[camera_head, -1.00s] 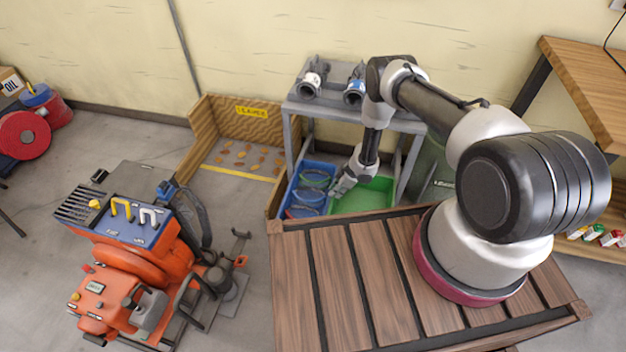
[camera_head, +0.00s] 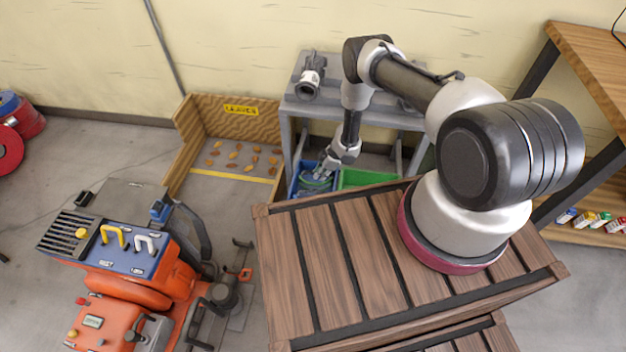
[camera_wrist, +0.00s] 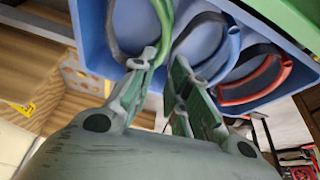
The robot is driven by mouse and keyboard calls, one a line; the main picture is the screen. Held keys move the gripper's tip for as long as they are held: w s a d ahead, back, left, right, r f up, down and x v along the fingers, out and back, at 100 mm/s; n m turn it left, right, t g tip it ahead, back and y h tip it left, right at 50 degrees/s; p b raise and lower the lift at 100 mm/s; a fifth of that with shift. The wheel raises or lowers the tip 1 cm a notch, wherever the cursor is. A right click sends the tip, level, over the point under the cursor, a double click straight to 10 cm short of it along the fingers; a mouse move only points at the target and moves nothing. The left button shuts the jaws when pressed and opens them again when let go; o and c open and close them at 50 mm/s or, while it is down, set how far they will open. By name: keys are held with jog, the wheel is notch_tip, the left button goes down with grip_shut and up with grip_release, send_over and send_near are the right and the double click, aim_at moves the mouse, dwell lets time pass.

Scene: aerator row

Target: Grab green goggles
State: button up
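The green goggles (camera_wrist: 166,22) lie in the blue bin (camera_wrist: 92,45), at its left end in the wrist view, partly cut off by the picture's top edge. In the head view, they show small in the blue bin just below my gripper (camera_head: 328,168). In the wrist view, my gripper (camera_wrist: 162,70) is open, with a gap between its fingertips. The left fingertip overlaps the lower end of the green goggles; I cannot tell whether they touch. Blue goggles (camera_wrist: 232,45) lie beside them, near the right finger. Red goggles (camera_wrist: 286,76) lie farther right.
A green bin (camera_head: 368,179) stands right of the blue one, under a grey table (camera_head: 300,101) with a dark pipe fitting (camera_head: 311,78) on top. A wooden leaf enclosure (camera_head: 190,121) is on the left. An orange machine (camera_head: 125,292) and a slatted wooden surface (camera_head: 315,250) are in front.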

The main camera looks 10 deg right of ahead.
aim_at(315, 183)
jog(key=x, duration=0.6)
jog(key=shift+d+f, duration=0.25)
jog(key=shift+f, duration=0.25)
grip_shut()
